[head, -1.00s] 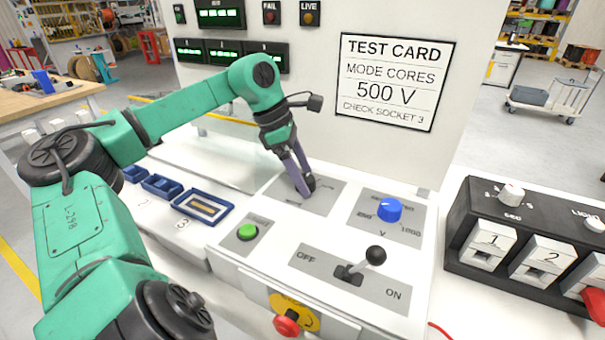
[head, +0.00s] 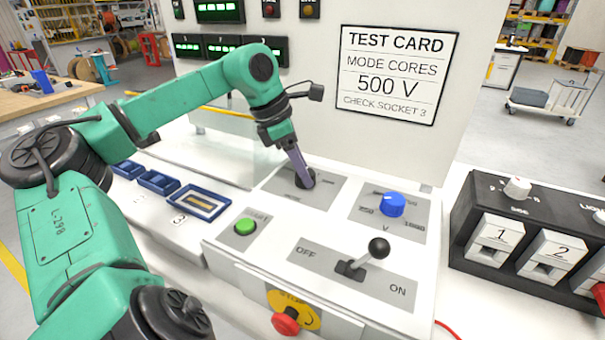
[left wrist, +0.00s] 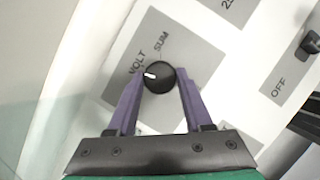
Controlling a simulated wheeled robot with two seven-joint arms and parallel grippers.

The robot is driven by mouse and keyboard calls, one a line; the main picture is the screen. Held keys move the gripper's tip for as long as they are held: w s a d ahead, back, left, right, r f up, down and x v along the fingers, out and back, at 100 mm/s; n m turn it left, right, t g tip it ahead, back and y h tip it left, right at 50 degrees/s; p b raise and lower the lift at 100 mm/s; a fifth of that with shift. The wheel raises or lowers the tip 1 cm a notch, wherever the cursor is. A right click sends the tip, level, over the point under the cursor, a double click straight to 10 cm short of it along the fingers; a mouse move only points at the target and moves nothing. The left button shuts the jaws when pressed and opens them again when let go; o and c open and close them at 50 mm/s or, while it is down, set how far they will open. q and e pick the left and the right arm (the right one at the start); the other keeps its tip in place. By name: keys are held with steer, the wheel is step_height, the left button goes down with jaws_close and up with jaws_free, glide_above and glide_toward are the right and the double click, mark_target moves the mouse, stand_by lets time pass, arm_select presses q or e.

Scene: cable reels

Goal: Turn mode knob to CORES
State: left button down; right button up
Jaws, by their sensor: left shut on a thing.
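The mode knob (left wrist: 158,77) is round and black with a white pointer mark, on a grey plate. In the left wrist view its mark points left, close to the VOLT label (left wrist: 137,63); the SUM label (left wrist: 161,39) is above it. No CORES label can be read on the plate. My left gripper (left wrist: 160,76) has its purple fingers on either side of the knob, shut on it. In the head view the left gripper (head: 304,178) reaches down to the panel and largely hides the knob. My right gripper is not in view.
The blue voltage knob (head: 392,205), green button (head: 245,227), OFF/ON lever (head: 378,249) and red stop button (head: 286,321) are on the same console. The test card (head: 396,75) reads MODE CORES, 500 V. A black socket box (head: 470,220) stands at right.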

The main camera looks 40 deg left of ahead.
arm_select(q)
steer(key=n+y+b, duration=0.1)
steer(key=n, duration=0.2)
steer(key=shift+n+t, duration=0.3)
steer(key=shift+t, duration=0.1)
steer(key=n+y, duration=0.1)
steer(key=n, duration=0.1)
steer(key=n+y+b, duration=0.1)
steer(key=n, duration=0.2)
steer(key=shift+d+n, duration=0.2)
steer(key=shift+n, duration=0.1)
steer(key=shift+c, duration=1.6)
jaws_free()
steer(key=shift+r, duration=0.1)
steer(key=v, duration=1.4)
steer(key=shift+s+d+r+p, duration=0.2)
steer(key=shift+d+p, duration=0.1)
steer(key=shift+p, duration=0.1)
steer(key=shift+f, duration=0.1)
